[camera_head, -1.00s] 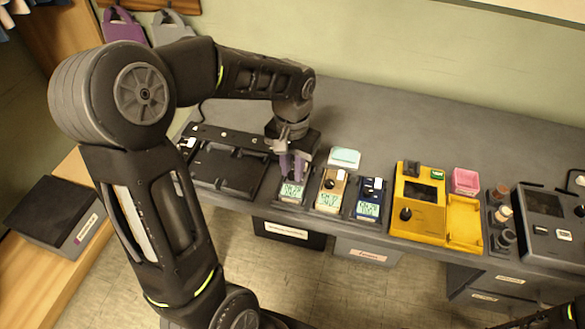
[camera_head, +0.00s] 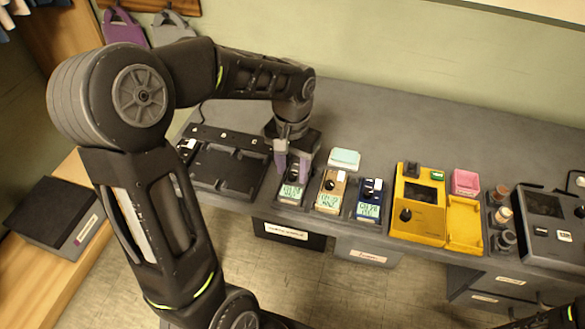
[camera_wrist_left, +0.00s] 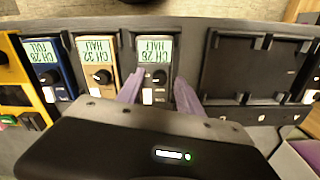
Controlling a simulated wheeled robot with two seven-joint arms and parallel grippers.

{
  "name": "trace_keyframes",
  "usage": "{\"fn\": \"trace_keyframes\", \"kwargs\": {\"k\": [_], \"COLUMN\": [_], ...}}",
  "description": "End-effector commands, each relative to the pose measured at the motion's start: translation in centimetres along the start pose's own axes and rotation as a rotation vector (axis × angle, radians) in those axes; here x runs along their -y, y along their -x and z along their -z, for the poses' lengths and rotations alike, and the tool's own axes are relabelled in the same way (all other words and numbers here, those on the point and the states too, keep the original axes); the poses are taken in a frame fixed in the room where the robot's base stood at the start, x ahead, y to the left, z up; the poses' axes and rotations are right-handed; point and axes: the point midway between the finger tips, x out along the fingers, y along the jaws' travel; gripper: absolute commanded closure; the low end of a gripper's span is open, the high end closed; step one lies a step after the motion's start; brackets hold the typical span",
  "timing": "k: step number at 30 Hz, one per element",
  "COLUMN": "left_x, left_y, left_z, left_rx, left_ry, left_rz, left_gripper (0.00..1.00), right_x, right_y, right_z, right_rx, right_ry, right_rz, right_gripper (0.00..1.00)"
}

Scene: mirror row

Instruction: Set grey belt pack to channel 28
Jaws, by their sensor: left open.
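The grey belt pack (camera_head: 291,193) sits at the left end of a row of three packs on the bench. My right gripper is out of view.
A tan pack (camera_head: 331,190) and a blue pack (camera_head: 369,200) stand close to the right. A black tray (camera_head: 226,170) lies to the left. A yellow case (camera_head: 417,210) stands farther right. The bench behind the packs is largely clear.

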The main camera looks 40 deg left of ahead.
Motion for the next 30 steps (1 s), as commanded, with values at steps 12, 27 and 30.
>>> {"fn": "trace_keyframes", "kwargs": {"k": [12,27,30], "left_x": [0.0,0.0,0.0], "left_y": [6.1,7.5,7.5], "left_z": [0.1,0.0,0.0], "left_rx": [-0.005,-0.001,-0.001], "left_ry": [0.000,-0.001,0.000], "left_rz": [0.000,0.000,0.000], "left_gripper": [0.57,0.57,0.57], "right_x": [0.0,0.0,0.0], "right_y": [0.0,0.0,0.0], "right_z": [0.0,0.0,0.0], "right_rx": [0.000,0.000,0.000], "right_ry": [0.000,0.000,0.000], "right_rz": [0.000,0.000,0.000], "right_gripper": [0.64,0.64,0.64]}}
